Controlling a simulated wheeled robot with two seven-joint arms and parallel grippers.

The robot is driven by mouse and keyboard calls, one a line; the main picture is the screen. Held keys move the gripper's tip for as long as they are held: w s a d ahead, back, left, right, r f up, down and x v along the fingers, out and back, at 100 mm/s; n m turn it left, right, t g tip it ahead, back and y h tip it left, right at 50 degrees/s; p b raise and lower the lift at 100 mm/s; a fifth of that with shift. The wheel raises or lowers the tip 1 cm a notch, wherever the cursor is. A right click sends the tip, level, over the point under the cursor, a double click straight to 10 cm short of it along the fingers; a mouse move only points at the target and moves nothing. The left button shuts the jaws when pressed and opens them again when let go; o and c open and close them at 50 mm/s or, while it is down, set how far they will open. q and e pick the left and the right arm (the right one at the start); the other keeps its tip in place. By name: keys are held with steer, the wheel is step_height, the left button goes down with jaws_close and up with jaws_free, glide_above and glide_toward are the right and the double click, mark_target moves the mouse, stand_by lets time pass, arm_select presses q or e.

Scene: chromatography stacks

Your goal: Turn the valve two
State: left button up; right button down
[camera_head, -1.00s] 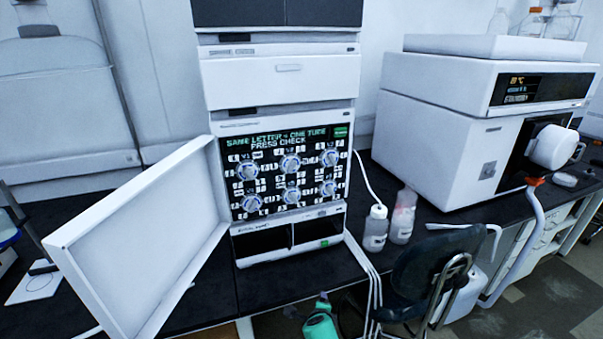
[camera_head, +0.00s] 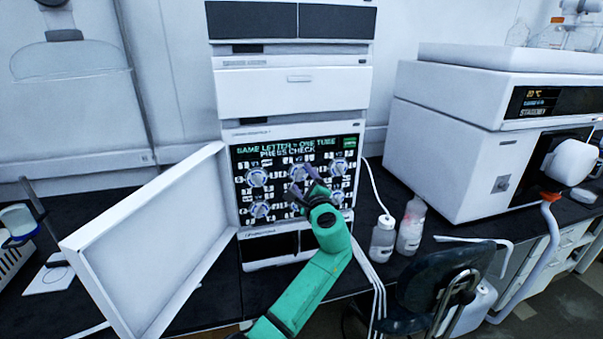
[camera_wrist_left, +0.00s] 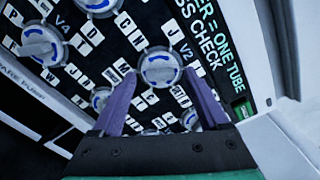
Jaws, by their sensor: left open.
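Valve two (camera_head: 297,171), a round pale knob with a blue mark, is the middle knob of the upper row on the black panel (camera_head: 240,222). In the left wrist view the knob labelled V2 (camera_wrist_left: 160,66) sits between and just beyond my fingers. My left gripper (camera_head: 300,178) is in front of the panel, its dark fingers open and partly covering the valve area. In the wrist view its purple fingers (camera_wrist_left: 160,86) flank the knob; I cannot tell whether they touch it. My green forearm hides part of the lower row. My right gripper is not in view.
Other knobs surround it, including upper left (camera_head: 257,177) and upper right (camera_head: 337,167). The screen text reads "SAME LETTER = ONE TUBE, PRESS CHECK". An open white door (camera_head: 150,245) stands at the left; bottles (camera_head: 383,238) stand at the right.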

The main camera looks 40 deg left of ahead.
arm_select(q)
steer(key=shift+w+a, duration=0.35)
steer(key=shift+a, duration=0.15)
steer(key=shift+w+a+f, duration=0.1)
steer(key=shift+w, duration=0.1)
steer(key=c, duration=1)
steer(key=shift+f+n+b, duration=0.2)
steer(key=shift+n+b, duration=0.6)
steer(key=shift+b, duration=0.35)
steer(key=shift+c, duration=0.2)
steer(key=n+b, duration=0.7)
steer(key=shift+f+b, duration=0.1)
steer(key=shift+b, duration=0.3)
steer(key=shift+r+n+b, duration=0.2)
steer(key=shift+n+b, duration=1.35)
steer(key=shift+n, duration=0.15)
steer(key=o, duration=1)
steer(key=shift+r, duration=0.1)
